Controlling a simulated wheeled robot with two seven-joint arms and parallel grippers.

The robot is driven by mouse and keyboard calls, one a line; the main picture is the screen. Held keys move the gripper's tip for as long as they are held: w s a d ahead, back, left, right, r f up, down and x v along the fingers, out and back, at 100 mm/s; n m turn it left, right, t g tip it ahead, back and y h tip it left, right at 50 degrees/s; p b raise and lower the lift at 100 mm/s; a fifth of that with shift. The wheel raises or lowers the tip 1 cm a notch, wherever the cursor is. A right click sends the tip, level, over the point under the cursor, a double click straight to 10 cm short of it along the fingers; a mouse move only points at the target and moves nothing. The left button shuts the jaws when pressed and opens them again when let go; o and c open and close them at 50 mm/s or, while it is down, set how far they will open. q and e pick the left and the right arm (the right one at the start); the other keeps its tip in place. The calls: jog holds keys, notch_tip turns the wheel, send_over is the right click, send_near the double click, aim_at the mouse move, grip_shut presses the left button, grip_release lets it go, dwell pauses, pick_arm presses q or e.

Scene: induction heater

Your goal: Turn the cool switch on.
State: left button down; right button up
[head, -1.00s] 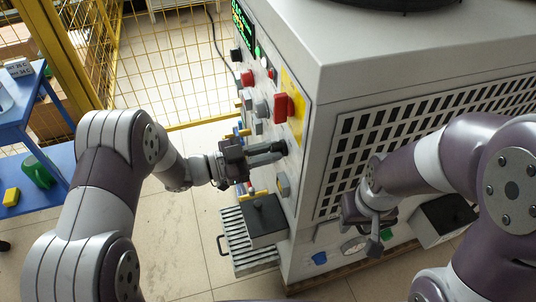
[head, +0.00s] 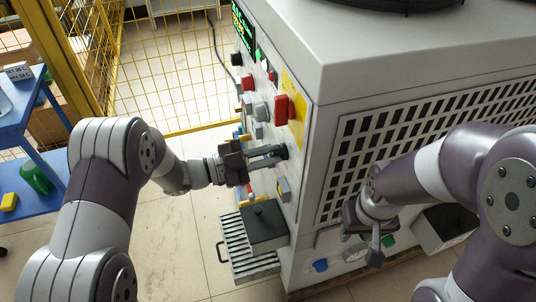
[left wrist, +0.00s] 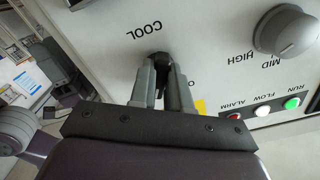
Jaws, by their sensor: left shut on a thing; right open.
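The cool switch (left wrist: 161,72) is a small black knob on the machine's light panel, below the upside-down COOL label (left wrist: 143,29) in the left wrist view. My left gripper (left wrist: 161,70) is shut on the switch, one grey finger on each side. In the head view, my left gripper (head: 281,152) reaches the panel from the left, and its fingers and the arm hide most of the switch. I cannot tell the switch's exact setting. My right gripper (head: 375,243) is open and empty in front of the machine's grille side.
The panel also carries a red switch (head: 283,108), grey knobs and a green display (head: 243,28). A black box (head: 263,226) sits below my left gripper. A yellow fence (head: 170,80) stands behind, and a blue table (head: 22,115) at left. Floor between is clear.

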pick_arm(q)
jog(key=c, duration=1.1)
grip_release()
jog(key=v, duration=1.2)
jog(key=shift+s+a, duration=0.15)
jog(key=shift+a, duration=0.2)
